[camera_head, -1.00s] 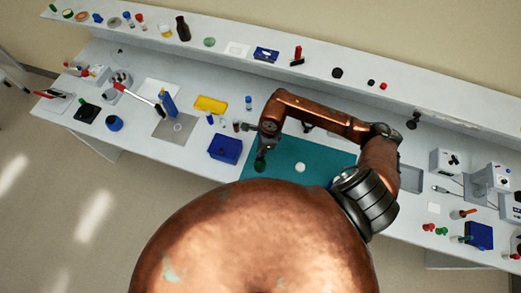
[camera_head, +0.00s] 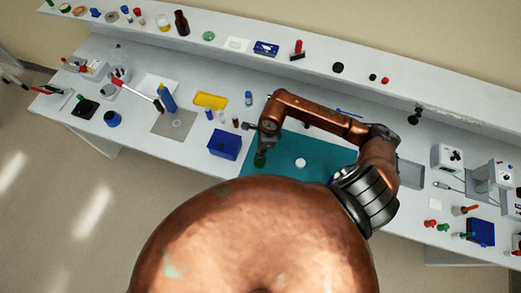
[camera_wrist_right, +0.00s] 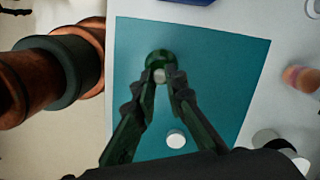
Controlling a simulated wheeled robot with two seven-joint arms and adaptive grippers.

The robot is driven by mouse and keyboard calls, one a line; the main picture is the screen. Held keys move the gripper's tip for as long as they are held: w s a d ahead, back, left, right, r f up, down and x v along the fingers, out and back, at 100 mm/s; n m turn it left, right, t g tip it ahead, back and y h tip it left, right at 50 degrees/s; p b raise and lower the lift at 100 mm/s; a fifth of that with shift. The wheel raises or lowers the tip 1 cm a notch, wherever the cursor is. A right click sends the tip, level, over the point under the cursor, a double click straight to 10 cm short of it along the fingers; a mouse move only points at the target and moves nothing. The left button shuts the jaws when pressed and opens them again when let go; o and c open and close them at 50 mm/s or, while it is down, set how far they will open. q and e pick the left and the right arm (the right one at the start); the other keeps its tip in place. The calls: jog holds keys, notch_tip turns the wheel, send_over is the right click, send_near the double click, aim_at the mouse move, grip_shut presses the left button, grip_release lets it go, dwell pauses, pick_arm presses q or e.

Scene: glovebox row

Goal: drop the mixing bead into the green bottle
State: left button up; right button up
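The green bottle (camera_head: 260,159) stands on the teal mat (camera_head: 330,155), near its left edge. In the right wrist view the bottle (camera_wrist_right: 160,57) is seen from above, just beyond my right fingertips. My right gripper (camera_wrist_right: 162,77) points down over it, its two dark fingers converging on a small pale grey piece, which looks like the mixing bead (camera_wrist_right: 159,76). The fingers appear shut on it, at or just above the bottle's mouth; the exact height is unclear. In the head view the right gripper (camera_head: 263,146) is small and partly merges with the bottle. My left gripper is out of view.
A white disc (camera_head: 300,163) lies on the mat to the right of the bottle. A blue box (camera_head: 224,144) stands left of the mat, and a yellow block (camera_head: 210,101) and small vials are behind it. A grey tray (camera_head: 411,174) is on the right.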

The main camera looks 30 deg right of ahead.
aim_at(265, 158)
jog(key=o, duration=0.5)
jog(key=r, duration=0.4)
jog(key=d+r, duration=0.1)
jog(key=r, duration=0.3)
jog(key=s+r, duration=0.1)
jog(key=r, duration=0.3)
jog(key=shift+d, duration=0.3)
jog(key=shift+w+f, duration=0.1)
